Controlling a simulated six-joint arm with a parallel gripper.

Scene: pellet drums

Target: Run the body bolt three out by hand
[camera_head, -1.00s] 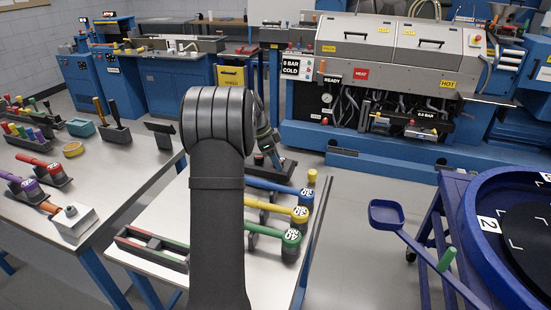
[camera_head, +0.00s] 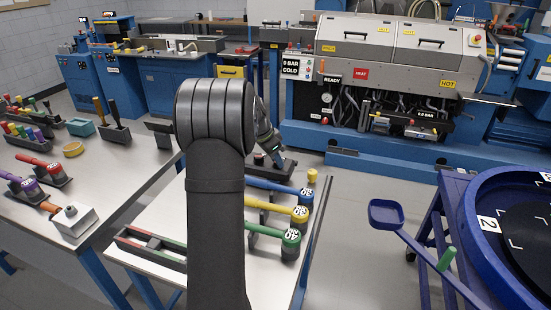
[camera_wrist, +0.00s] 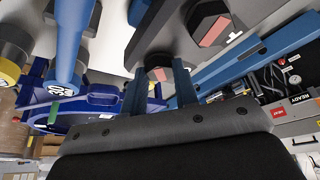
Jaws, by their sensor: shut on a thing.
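In the wrist view my gripper (camera_wrist: 161,86) has its two blue fingers closed around a dark, bolt-like piece with a pinkish face (camera_wrist: 160,72). A second dark hexagonal head with a pinkish patch (camera_wrist: 210,27) shows farther up, apart from the fingers. Which one is body bolt three I cannot tell, as no number is readable on them. In the head view my gripper (camera_head: 270,149) is partly hidden behind my dark arm and reaches down to a dark block (camera_head: 287,166) at the far side of the near table.
Blue (camera_head: 290,192), yellow (camera_head: 285,210) and green (camera_head: 270,232) wrenches lie close by on the near table (camera_head: 215,275). A yellow-topped post (camera_head: 312,177) stands near its right edge. A blue drum (camera_head: 468,215) and a blue scoop (camera_head: 386,214) are on the right.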

